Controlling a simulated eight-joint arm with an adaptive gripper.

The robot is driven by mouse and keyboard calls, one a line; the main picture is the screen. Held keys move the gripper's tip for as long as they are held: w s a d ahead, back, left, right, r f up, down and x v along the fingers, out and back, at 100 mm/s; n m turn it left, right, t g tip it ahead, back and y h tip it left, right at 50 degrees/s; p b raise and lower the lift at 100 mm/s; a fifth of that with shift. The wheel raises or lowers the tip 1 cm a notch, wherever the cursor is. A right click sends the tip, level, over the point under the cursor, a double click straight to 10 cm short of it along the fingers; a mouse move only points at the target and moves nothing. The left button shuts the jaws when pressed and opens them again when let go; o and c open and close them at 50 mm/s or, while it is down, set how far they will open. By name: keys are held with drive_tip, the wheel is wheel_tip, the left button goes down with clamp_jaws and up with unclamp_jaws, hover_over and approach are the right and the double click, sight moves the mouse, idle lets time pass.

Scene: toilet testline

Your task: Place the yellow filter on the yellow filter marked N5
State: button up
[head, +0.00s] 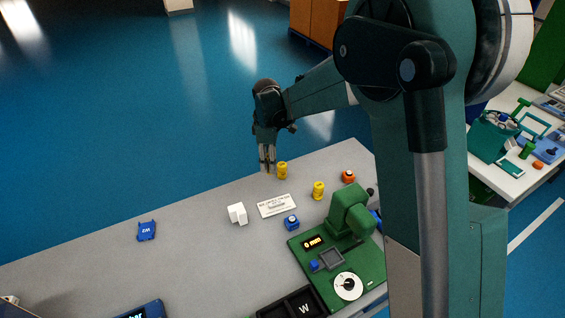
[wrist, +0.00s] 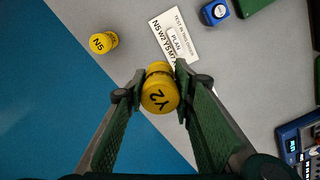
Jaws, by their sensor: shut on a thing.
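My gripper (wrist: 160,86) is shut on a yellow filter marked Y2 (wrist: 160,95), shown in the wrist view with its label facing the camera. The yellow filter marked N5 (wrist: 103,42) stands on the grey table, up and left of the held filter and apart from it. In the head view my gripper (head: 267,171) points down near the table's far edge. A yellow filter (head: 282,170) shows just right of it, probably N5, though its label is unreadable. The held filter is hard to make out there. Another yellow filter (head: 318,190) stands farther right.
A printed card (head: 277,206), a white block (head: 237,214) and a small blue item (head: 291,223) lie nearby. An orange item (head: 348,176) and a green test station (head: 345,262) are at right. The table's left part is mostly clear around a blue piece (head: 147,231).

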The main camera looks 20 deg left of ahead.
drive_tip(key=r+p, duration=0.2)
hover_over(282, 164)
drive_tip(key=shift+f, duration=0.25)
drive_tip(key=shift+f, duration=0.1)
drive_tip(key=shift+f, duration=3)
drive_tip(key=shift+f, duration=1.9)
drive_tip(key=shift+f, duration=0.2)
drive_tip(key=o, duration=0.9)
